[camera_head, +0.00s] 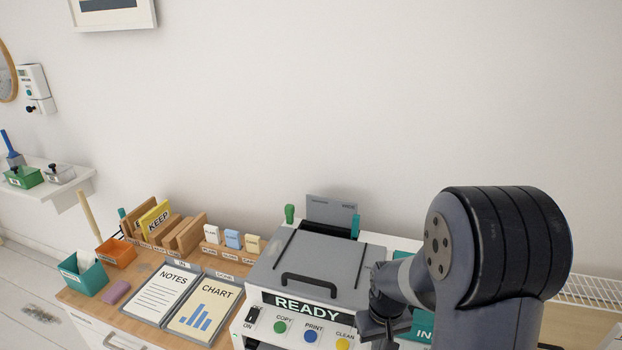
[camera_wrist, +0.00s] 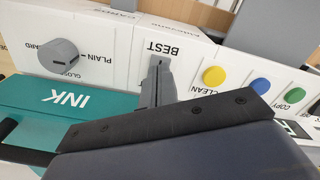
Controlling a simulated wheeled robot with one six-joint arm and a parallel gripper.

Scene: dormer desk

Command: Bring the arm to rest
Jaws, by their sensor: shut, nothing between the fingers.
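My gripper (camera_wrist: 158,66) is shut and empty. In the wrist view its narrow grey fingers point at the white printer front, close to the word BEST; I cannot tell whether they touch it. In the head view my dark gripper (camera_head: 384,326) is at the lower right, in front of the printer (camera_head: 258,330), with its fingertips not clearly visible. My arm reaches in from the right and covers the printer's right part. The printer has a grey lid with a black handle and a READY display (camera_head: 306,309).
Green, blue and yellow buttons (camera_wrist: 213,77) and a grey knob (camera_wrist: 58,54) are close to my gripper. A teal INK panel (camera_wrist: 70,98) lies below the knob. Left of the printer are a NOTES sheet (camera_head: 163,293), a CHART sheet (camera_head: 205,310) and small bins (camera_head: 83,276).

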